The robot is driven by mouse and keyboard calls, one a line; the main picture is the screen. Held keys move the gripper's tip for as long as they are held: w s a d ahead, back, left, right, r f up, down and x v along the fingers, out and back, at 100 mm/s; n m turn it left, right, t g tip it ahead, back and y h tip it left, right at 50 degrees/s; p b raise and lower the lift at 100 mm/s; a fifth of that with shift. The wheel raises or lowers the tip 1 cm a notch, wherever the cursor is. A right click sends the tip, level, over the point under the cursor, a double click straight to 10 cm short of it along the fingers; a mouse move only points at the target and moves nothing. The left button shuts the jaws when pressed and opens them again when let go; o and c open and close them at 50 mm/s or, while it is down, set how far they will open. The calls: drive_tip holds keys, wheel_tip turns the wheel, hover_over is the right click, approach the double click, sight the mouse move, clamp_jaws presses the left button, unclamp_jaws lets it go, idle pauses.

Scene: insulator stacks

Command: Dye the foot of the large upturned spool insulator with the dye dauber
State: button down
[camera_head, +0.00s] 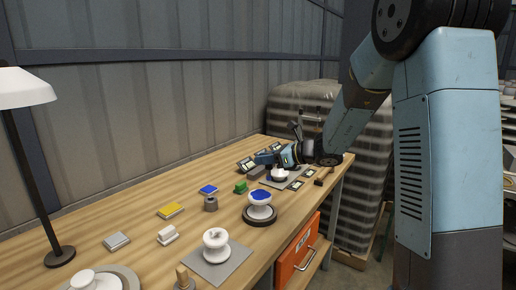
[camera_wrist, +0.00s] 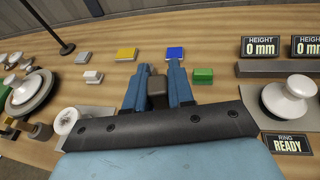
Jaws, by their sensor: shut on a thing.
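My gripper (camera_wrist: 158,82) shows in the wrist view with its two blue fingers closed on a small dark grey-brown block, which I take to be the dye dauber (camera_wrist: 157,90). Its lower end is hidden. In the head view my gripper is small at the far end of the bench, and the held thing is not clear there. The large upturned spool insulator (camera_head: 259,212) appears to be the white piece on a dark round base near the bench's front edge. Its top face is blue. It stands left of my gripper in the head view and is hidden in the wrist view.
Another white spool (camera_head: 215,241) stands on a grey sheet. A white insulator (camera_wrist: 290,97) sits near the height displays. A lamp (camera_head: 40,180) stands left.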

wheel_tip(320, 180, up, 3)
drive_tip(key=shift+r, duration=0.15)
